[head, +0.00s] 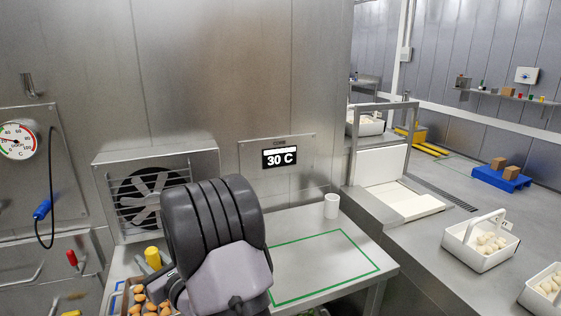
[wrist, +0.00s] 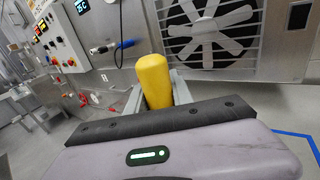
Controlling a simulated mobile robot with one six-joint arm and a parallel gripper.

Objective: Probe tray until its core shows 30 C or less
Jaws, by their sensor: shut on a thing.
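A yellow probe handle (head: 152,257) stands upright in my gripper (head: 158,270), left of my dark wrist. In the wrist view the yellow handle (wrist: 154,80) sits between the two grey fingers of my gripper (wrist: 157,95), which are shut on it. A tray (head: 125,300) with several brown filled pieces lies below my gripper, partly hidden by my arm. The probe's tip is hidden, so I cannot tell how deep it sits. The wall display (head: 279,158), labelled CORE, reads 30 C.
A fan unit (head: 155,195) stands behind my arm. A white cup (head: 332,206) is at the back of the steel table, beside a clear green-outlined area (head: 325,262). A round dial (head: 18,141) hangs at left. White baskets (head: 480,245) stand at right.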

